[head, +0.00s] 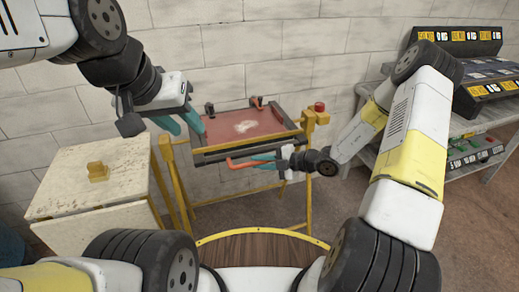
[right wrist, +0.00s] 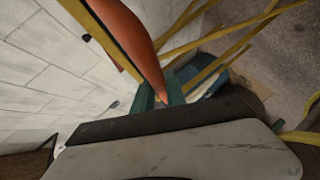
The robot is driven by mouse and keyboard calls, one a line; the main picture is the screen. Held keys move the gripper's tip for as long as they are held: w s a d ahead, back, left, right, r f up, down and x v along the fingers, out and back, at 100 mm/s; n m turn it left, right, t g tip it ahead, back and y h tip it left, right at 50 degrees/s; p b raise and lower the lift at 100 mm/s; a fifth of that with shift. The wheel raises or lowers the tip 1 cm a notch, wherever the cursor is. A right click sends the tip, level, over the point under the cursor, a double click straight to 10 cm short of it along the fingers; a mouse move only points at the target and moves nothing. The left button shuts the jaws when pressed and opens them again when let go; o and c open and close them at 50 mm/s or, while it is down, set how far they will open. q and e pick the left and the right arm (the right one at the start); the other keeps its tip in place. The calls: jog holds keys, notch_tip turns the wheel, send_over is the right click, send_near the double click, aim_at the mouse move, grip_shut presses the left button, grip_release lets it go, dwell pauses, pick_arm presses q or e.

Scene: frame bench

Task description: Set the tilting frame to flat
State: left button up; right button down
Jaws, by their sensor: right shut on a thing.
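The tilting frame (head: 244,126) is a dark-edged tray with a worn red panel, held between the posts of a yellow stand (head: 308,128). Its exact tilt is hard to judge from here. An orange handle (head: 240,163) sticks out along its front edge. My right gripper (head: 266,160) is shut on this handle; in the right wrist view the orange handle (right wrist: 143,40) runs between the teal fingers (right wrist: 160,95). My left gripper (head: 181,121) is open and empty, its teal fingers hanging just left of the frame's far left corner.
A red knob (head: 319,107) tops the stand's right post. A grey shelf bench (head: 462,125) with bins is at right. A pale block wall (head: 240,55) stands behind.

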jog(key=shift+w+r, duration=0.15)
jog(key=shift+r, duration=0.15)
jog(key=c, duration=1.7)
grip_release()
jog(key=o, duration=0.3)
jog(key=shift+o, duration=0.2)
jog(key=shift+f, duration=0.1)
jog(key=shift+d, duration=0.15)
jog(key=v, duration=0.7)
jog(key=shift+s+d, duration=0.25)
jog(key=shift+s, duration=0.05)
